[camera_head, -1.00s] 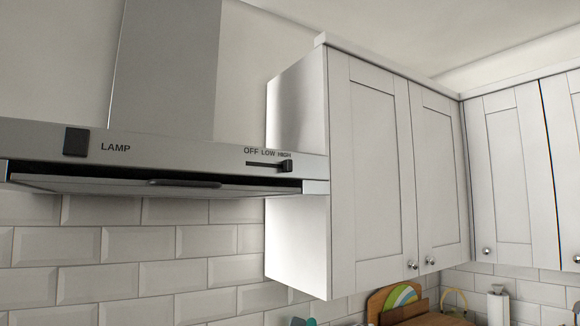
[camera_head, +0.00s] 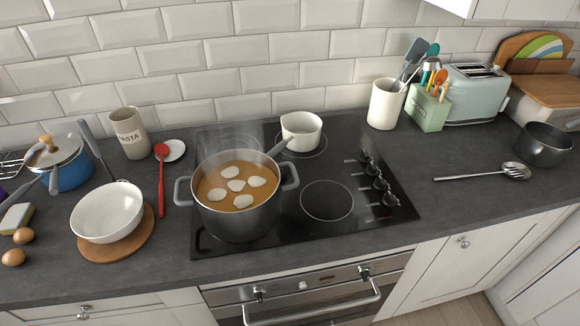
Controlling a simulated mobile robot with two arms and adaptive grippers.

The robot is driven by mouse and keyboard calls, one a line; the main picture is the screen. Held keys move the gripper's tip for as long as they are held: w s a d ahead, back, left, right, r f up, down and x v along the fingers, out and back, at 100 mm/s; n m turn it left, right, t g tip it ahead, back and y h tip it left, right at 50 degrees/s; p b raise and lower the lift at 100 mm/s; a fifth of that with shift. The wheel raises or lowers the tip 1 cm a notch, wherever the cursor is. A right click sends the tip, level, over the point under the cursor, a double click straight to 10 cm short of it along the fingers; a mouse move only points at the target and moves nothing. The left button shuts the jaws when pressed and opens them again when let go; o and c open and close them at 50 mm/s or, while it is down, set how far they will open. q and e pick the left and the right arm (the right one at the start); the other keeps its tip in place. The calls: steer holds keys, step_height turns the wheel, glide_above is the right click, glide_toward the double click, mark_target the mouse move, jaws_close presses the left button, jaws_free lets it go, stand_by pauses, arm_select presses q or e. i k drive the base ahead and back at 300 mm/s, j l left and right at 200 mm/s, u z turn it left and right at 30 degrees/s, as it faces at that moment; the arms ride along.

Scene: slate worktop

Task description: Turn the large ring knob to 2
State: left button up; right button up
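The black glass hob (camera_head: 345,235) is set into the worktop. Its knobs (camera_head: 381,184) stand in a row along the right side, several dark knobs with light marks beside them. The marks are too small to read, so I cannot tell which knob serves the large ring or where it points. A bare ring (camera_head: 327,200) shows at the front right. A large grey pot (camera_head: 238,222) of orange soup with white pieces covers the front left. A white saucepan (camera_head: 301,131) sits on the back right ring. Neither gripper is in view.
Left of the hob are a red spoon (camera_head: 161,180), a white bowl (camera_head: 107,212), a pasta jar (camera_head: 130,133), a blue pot (camera_head: 67,172) and eggs (camera_head: 14,257). A utensil crock (camera_head: 386,104) stands behind the knobs. A slotted spoon (camera_head: 482,174) lies right; worktop between is clear.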

mark_target(389, 201)
steer(key=k+l+u, duration=0.1)
steer(key=l+u, duration=0.15)
steer(key=l, duration=0.2)
steer(key=k+l+u, duration=0.1)
steer(key=l+u, duration=0.15)
steer(key=l, duration=0.15)
steer(key=k+l+u, duration=0.25)
steer(key=l, duration=0.15)
steer(key=i, duration=0.1)
